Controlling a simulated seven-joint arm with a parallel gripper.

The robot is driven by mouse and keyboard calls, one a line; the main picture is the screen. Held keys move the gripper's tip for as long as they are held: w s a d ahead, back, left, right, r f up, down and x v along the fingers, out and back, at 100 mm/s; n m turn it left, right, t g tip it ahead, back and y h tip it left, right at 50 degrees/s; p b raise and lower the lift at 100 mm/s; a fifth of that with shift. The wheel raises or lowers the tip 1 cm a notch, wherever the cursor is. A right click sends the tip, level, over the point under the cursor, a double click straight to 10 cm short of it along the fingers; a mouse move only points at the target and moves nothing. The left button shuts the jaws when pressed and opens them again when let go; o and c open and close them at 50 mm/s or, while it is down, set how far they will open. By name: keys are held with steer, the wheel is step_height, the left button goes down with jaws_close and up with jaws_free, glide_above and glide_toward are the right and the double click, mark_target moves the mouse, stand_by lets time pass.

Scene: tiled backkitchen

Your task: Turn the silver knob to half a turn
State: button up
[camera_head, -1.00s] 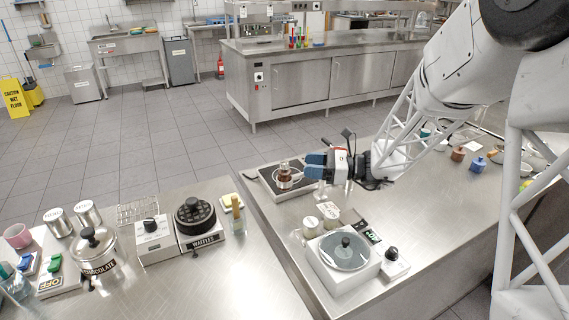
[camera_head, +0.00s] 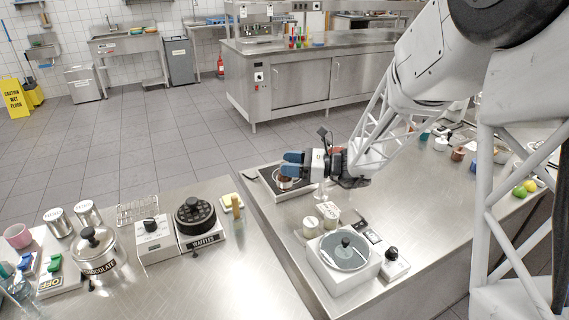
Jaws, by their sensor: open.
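My gripper (camera_head: 291,170), with blue fingertips, points left over the hot plate (camera_head: 270,193) on the right counter. It is open. A small glass vessel with brown content (camera_head: 285,184) stands on the hot plate, just below the fingertips and partly covered by them. I cannot tell whether they touch it. I cannot make out a clearly silver knob; the hot plate's right part is hidden behind my gripper. Dark knobs show on the white control box (camera_head: 391,252) at the right and on the white box (camera_head: 151,225) beside the waffle maker.
The waffle maker (camera_head: 195,216) and chocolate pot (camera_head: 98,254) are on the left counter. Bare steel lies left of the white device.

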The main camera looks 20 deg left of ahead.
steer(key=shift+s+a, duration=0.15)
steer(key=shift+a, duration=0.65)
steer(key=c, duration=0.9)
